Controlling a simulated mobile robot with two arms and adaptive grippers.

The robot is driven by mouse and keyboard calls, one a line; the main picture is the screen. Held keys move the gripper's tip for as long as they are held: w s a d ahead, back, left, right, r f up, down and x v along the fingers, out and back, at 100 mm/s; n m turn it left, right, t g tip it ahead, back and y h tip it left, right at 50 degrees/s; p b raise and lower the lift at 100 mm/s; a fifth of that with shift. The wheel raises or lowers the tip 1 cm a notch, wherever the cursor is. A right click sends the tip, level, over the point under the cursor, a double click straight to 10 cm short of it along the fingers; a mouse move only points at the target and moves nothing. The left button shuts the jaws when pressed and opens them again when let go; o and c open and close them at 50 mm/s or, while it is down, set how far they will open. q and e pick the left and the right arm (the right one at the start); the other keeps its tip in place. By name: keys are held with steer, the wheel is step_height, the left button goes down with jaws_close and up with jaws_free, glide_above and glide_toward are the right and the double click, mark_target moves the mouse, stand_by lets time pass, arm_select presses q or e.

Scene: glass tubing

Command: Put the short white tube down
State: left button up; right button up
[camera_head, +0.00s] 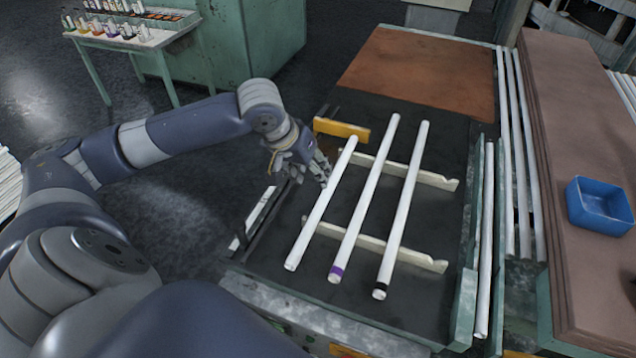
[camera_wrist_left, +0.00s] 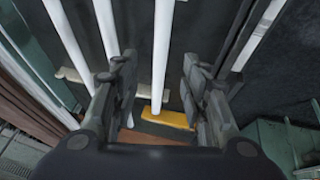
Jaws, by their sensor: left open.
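The short white tube (camera_head: 313,220) is the leftmost of three tubes lying side by side, and it rests across two notched cream supports (camera_head: 325,228). It has no coloured band that I can see. Contact with the fingers cannot be told. My right gripper is not in view.
A purple-banded tube (camera_head: 365,195) and a black-banded tube (camera_head: 404,205) lie to the right. A yellow block (camera_head: 341,129) is beyond the gripper. A blue bin (camera_head: 600,205) sits on the brown table (camera_head: 572,130).

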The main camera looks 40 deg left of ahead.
arm_select(q)
steer(key=shift+v, duration=1.15)
